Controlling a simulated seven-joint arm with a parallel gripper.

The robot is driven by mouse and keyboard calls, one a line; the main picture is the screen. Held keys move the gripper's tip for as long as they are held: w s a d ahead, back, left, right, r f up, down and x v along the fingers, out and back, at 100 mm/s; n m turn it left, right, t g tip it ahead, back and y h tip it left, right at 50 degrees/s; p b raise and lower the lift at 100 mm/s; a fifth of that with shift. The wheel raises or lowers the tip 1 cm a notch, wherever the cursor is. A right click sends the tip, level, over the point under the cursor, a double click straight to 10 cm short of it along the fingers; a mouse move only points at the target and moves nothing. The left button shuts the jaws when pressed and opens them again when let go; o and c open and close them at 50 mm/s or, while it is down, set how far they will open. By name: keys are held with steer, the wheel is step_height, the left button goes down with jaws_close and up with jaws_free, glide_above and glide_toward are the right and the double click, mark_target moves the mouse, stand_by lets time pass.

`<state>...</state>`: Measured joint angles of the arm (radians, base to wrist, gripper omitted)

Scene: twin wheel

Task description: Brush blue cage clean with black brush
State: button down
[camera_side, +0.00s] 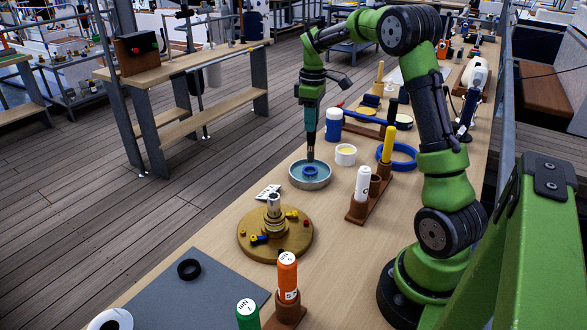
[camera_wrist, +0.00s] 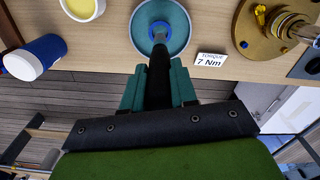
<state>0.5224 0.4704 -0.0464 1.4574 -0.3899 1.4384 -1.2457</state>
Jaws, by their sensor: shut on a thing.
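The blue cage (camera_side: 310,171), a small ring, lies in a round, shallow teal dish (camera_side: 327,178). In the wrist view the dish (camera_wrist: 181,38) is at the top, with part of the blue cage (camera_wrist: 160,27) showing. My gripper (camera_side: 310,140) is over the dish, pointing down. In the wrist view its teal fingers (camera_wrist: 158,82) are shut on the dark handle of the black brush (camera_wrist: 159,68). The brush's lower end reaches down at the cage; I cannot tell whether it touches. The bristles are not clear.
A brass hub with an upright shaft (camera_side: 273,205) stands in front, beside a torque card (camera_side: 267,192). A white tub (camera_side: 345,158) and blue-white bottle (camera_side: 333,130) are behind the dish. A driver rack (camera_side: 358,213) stands to the right. A grey mat (camera_side: 205,290) lies nearer.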

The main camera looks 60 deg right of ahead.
steer(key=shift+r, duration=2)
